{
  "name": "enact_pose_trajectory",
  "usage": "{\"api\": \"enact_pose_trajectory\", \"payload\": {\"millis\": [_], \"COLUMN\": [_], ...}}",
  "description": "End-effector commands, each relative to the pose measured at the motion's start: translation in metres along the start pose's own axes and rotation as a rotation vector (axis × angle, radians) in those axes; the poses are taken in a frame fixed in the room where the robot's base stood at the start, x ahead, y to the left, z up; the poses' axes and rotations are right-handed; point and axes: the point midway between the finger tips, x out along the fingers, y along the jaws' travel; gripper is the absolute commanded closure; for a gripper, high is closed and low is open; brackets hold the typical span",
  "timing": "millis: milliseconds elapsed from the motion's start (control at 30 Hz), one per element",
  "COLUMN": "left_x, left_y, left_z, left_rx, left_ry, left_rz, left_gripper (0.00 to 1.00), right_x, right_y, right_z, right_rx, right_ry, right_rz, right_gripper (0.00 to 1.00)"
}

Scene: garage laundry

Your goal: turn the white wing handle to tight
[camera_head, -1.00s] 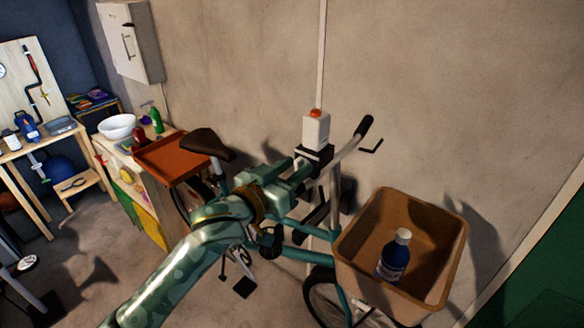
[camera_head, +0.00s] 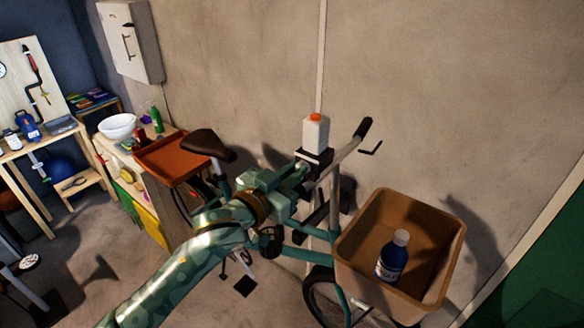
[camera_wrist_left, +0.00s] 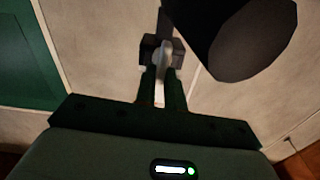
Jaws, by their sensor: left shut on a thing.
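The white wing handle (camera_wrist_left: 162,56) shows in the left wrist view as a small pale piece between my fingertips, in front of a dark block. My left gripper (camera_wrist_left: 161,78) is shut on it. In the head view my left gripper (camera_head: 301,172) reaches to the black bracket (camera_head: 314,158) beside the bicycle's handlebar. There the handle is hidden behind the gripper or too small to make out. My right gripper is in neither view.
A white bottle (camera_head: 316,132) with an orange cap stands above the bracket. The handlebar (camera_head: 347,150) and a brown basket (camera_head: 358,235) holding a blue bottle (camera_head: 391,262) are to the right. A large dark round object (camera_wrist_left: 250,42) hangs close in the wrist view.

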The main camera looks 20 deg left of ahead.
Motion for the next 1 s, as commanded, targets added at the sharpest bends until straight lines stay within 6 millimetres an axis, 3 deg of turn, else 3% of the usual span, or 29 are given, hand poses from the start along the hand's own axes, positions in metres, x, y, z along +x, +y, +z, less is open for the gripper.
{"api": "enact_pose_trajectory", "payload": {"millis": [400, 1000], "left_x": [0.000, 0.000], "left_y": [0.005, 0.010], "left_z": [-0.002, 0.004], "left_rx": [0.383, 0.952], "left_ry": [-0.002, 0.000], "left_rz": [0.001, 0.001], "left_gripper": [1.00, 1.00], "right_x": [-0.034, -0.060], "right_y": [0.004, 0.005], "right_z": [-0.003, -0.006], "right_rx": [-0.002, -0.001], "right_ry": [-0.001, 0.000], "right_rz": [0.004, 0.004], "right_gripper": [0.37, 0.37]}}
